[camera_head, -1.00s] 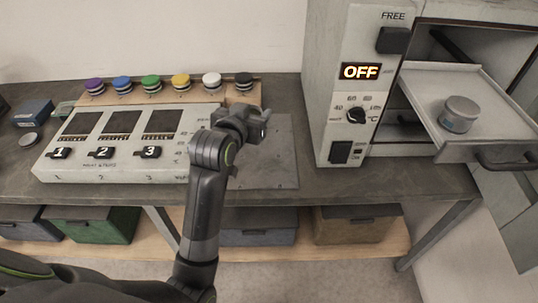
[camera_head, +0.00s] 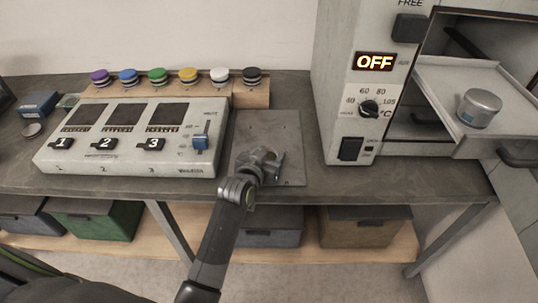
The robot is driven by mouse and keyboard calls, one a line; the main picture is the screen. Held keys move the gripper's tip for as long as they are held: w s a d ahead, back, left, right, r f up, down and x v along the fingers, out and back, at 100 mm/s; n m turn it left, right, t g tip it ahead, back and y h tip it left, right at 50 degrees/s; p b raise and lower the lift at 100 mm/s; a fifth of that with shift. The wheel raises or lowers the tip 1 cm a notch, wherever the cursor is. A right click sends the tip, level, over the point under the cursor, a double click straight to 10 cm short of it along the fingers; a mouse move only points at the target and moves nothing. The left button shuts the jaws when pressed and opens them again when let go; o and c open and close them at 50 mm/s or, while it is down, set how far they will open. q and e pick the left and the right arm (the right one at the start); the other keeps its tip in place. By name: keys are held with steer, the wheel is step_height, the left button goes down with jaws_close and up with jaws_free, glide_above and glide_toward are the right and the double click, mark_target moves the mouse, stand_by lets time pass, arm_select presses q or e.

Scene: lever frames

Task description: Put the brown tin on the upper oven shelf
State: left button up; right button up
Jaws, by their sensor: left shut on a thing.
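My left gripper (camera_head: 268,165) is low over the grey square plate (camera_head: 285,135) on the bench, left of the oven. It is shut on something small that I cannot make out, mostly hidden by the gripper. No brown tin shows clearly. The oven (camera_head: 335,60) stands at the right with its display reading OFF. A pale shelf (camera_head: 440,82) is pulled out of the oven's open front. A grey tin (camera_head: 480,108) with a bluish side stands on that shelf. My right gripper is not in view.
A control panel (camera_head: 75,160) with numbered switches and a blue lever (camera_head: 200,143) is left of the gripper. Coloured knobs on a wooden strip (camera_head: 250,95) line the back. The shelf handle (camera_head: 518,155) juts out at the right. Lidded boxes sit below the bench.

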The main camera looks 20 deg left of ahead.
arm_select(q)
steer(key=shift+f, duration=0.15)
steer(key=o, duration=1)
